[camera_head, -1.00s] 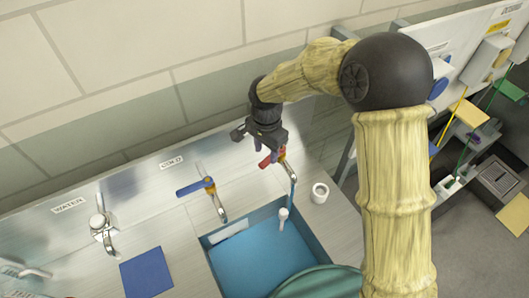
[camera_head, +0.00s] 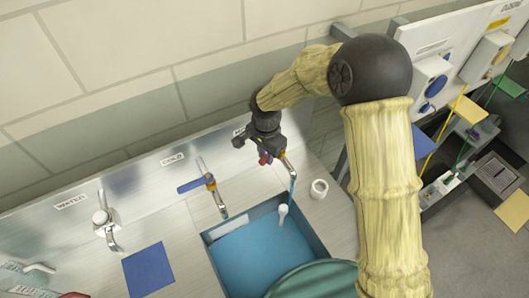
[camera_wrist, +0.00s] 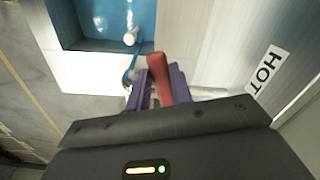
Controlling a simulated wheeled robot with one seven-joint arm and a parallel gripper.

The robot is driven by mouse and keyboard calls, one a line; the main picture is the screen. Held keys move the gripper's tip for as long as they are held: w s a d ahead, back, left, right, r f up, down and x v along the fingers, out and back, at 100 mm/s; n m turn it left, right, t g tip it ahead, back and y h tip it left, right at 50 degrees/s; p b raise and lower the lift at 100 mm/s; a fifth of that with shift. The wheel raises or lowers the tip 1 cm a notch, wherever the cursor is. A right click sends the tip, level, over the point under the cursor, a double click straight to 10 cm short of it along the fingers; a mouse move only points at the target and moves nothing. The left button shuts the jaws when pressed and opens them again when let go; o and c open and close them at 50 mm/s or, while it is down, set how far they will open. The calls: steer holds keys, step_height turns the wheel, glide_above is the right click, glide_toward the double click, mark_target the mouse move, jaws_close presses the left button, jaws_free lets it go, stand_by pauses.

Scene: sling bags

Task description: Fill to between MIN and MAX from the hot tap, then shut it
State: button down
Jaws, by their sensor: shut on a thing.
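The hot tap (camera_head: 289,168) stands at the back of the sink, with a thin blue stream (camera_head: 292,188) falling from its spout. My gripper (camera_head: 266,156) is at its red lever (camera_wrist: 163,90). In the wrist view the purple fingers (camera_wrist: 160,88) are shut on the lever, one on each side. The blue basin (camera_head: 313,232) holds blue water (camera_head: 252,250). A pale strip (camera_head: 229,228) lies on its inner wall, but no MIN or MAX mark is legible. A HOT label (camera_wrist: 267,72) shows in the wrist view.
The cold tap (camera_head: 217,197) with a blue lever stands left of the hot tap. A white-topped upright piece (camera_head: 283,210) stands in the basin. A white cup-like ring (camera_head: 319,188) is right of it. A blue cloth (camera_head: 148,270) and a WATER tap (camera_head: 104,222) are left.

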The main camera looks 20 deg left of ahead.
steer(key=shift+w+a+r+m+b, duration=0.1)
steer(key=shift+w+a+m+b, duration=0.3)
steer(key=shift+m+b, duration=0.5)
steer(key=shift+w+a+m+b, duration=0.2)
steer(key=shift+a+m+b, duration=0.45)
steer(key=shift+m, duration=0.35)
steer(key=c, duration=1.2)
jaws_free()
steer(key=shift+c, duration=0.2)
step_height(320, 180, up, 17)
steer(key=b, duration=0.4)
steer(key=shift+r, duration=0.2)
